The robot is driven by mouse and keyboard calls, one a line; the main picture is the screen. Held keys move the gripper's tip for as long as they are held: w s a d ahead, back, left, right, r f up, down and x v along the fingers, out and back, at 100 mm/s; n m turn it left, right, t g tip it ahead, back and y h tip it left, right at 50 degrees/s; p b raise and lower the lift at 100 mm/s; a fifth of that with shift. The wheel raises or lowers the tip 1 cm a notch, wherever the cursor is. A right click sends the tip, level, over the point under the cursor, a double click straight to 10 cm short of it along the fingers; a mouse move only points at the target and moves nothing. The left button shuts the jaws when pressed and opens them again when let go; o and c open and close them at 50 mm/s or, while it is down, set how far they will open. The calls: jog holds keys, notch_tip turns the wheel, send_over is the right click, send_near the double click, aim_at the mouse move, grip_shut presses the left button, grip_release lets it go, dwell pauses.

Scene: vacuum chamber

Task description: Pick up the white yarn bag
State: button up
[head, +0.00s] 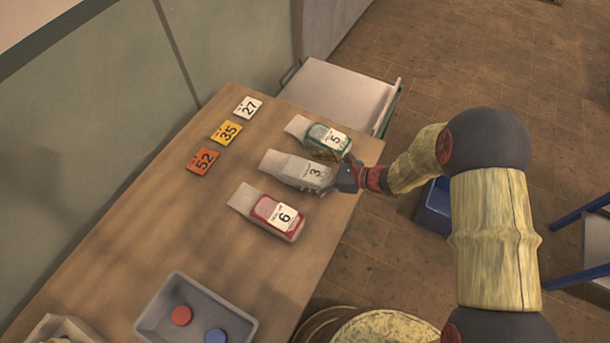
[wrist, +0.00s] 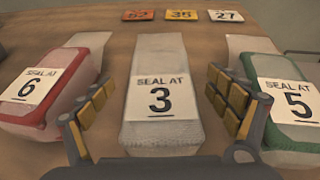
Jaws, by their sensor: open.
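The white yarn bag (head: 290,168) lies flat on the wooden table in the head view, with a label reading 3. It lies between a green bag (head: 310,130) labelled 5 and a red bag (head: 266,212) labelled 6. In the wrist view the white bag (wrist: 160,88) is in the centre, its "SEAL AT 3" label facing up. My gripper (wrist: 160,105) is open, with one finger on each side of the white bag's near part. A small gap shows between each finger and the bag. In the head view my gripper (head: 332,170) is at the bag's right end.
Cards marked 27 (head: 248,107), 35 (head: 226,132) and 52 (head: 203,160) lie beyond the bags. A grey tray (head: 158,317) with a red and a blue disc stands at the front. The red and green bags flank my fingers closely.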

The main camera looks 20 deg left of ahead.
jog(key=shift+a+f, duration=0.25)
jog(key=shift+a, duration=0.3)
jog(key=shift+c, duration=0.2)
jog(key=c, duration=1.5)
jog(key=shift+o, duration=0.2)
